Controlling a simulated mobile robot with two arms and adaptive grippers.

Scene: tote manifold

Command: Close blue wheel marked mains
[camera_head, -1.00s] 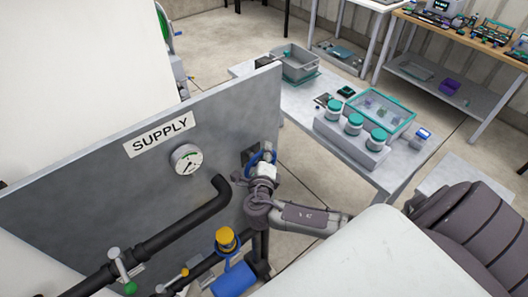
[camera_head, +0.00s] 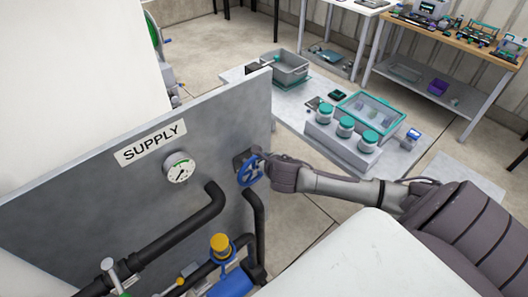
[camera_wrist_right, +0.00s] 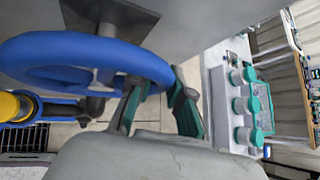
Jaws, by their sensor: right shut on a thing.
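The blue wheel (camera_head: 246,178) sits on a short stem at the right end of the grey SUPPLY panel. It also fills the upper left of the right wrist view (camera_wrist_right: 60,52). No mains marking is readable on it. My right gripper (camera_head: 262,160) reaches it from the right and is shut on its rim. In the right wrist view its green-padded fingers (camera_wrist_right: 157,92) stand on either side of the rim's right end. My left gripper is not in view.
The panel (camera_head: 90,185) carries a gauge (camera_head: 179,168). Black pipes (camera_head: 165,240) and a yellow-capped blue fitting (camera_head: 221,246) lie below and left of the wheel. A low table (camera_head: 395,175) with teal-lidded jars (camera_head: 345,127) and a grey tote (camera_head: 289,70) stands behind my right arm.

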